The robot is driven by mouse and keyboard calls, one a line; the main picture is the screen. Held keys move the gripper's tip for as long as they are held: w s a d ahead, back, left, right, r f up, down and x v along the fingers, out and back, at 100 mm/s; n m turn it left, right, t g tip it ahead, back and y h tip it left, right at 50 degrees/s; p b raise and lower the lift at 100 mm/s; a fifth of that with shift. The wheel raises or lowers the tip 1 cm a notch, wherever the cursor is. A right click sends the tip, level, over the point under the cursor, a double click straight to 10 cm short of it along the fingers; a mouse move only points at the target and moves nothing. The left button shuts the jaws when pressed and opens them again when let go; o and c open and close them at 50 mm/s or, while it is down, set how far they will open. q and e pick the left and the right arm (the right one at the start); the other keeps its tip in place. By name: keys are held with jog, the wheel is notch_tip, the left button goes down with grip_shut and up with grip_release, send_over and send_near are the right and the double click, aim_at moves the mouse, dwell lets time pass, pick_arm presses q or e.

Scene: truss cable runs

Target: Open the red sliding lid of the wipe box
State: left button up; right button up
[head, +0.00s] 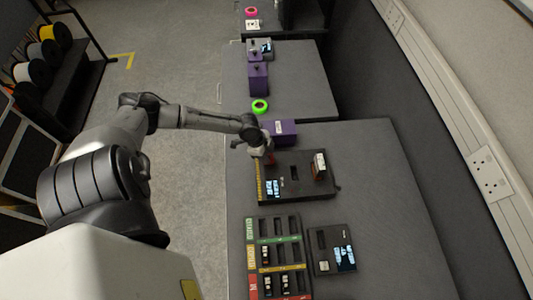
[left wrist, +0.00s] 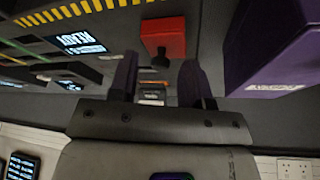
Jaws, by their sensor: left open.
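A red lid (left wrist: 163,36) with a small black knob (left wrist: 161,58) shows in the left wrist view, just beyond my fingers. In the head view only a small red patch (head: 271,158) shows beside my gripper, at the upper left of a black tray with a yellow striped edge (head: 285,190). The box body under the lid is hard to make out. My left gripper (head: 262,148) is over the tray's upper left corner; in the left wrist view its two fingers (left wrist: 160,82) stand apart with the gap empty. The knob lies apart from the fingertips. My right gripper is not in view.
A purple box (head: 284,132) stands close beyond the gripper. A brown and white block (head: 319,166) stands on the tray's right. A colour-striped rack (head: 272,255) and a black device (head: 332,249) lie nearer. A green ring (head: 260,106) lies farther back. The table's right side is clear.

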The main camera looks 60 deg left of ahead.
pick_arm(q)
grip_shut()
dwell(0.4)
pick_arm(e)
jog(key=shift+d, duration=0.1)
